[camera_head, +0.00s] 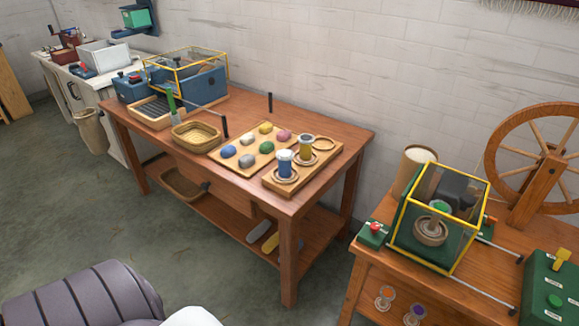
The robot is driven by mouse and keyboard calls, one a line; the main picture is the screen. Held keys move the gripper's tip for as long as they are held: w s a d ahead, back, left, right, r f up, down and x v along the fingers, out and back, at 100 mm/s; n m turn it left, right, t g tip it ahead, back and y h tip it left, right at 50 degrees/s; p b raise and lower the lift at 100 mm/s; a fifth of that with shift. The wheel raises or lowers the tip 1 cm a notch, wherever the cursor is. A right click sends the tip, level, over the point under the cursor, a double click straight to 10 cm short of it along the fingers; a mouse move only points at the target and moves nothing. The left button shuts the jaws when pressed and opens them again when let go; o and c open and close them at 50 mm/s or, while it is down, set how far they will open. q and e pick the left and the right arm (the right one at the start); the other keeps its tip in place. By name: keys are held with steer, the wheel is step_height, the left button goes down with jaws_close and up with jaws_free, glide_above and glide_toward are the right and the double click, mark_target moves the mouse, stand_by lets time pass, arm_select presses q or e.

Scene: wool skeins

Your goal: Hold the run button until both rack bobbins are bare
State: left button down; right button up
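A green control box (540,285) at the right edge carries a green button (554,300), a yellow lever and small white labels too small to read. A smaller green box (372,239) with a red button (375,227) stands left of the yellow-framed clear cage (440,215). An orange-centred bobbin (385,298) and a purple-centred bobbin (415,315) show at the right table's front; I cannot tell how much yarn they bear. A blue bobbin (285,166) and a yellow-brown bobbin (305,148) stand on the middle table's wooden board.
The middle table (330,125) also holds a tray of coloured wool (250,147), a basket (196,136) and a blue machine (195,82). A spinning wheel (540,155) stands at right. Metal rods project over the right table's edge. Floor (190,245) before the middle table is clear.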

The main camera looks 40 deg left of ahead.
steer(key=shift+d, duration=0.15)
steer(key=c, duration=1.7)
jaws_close()
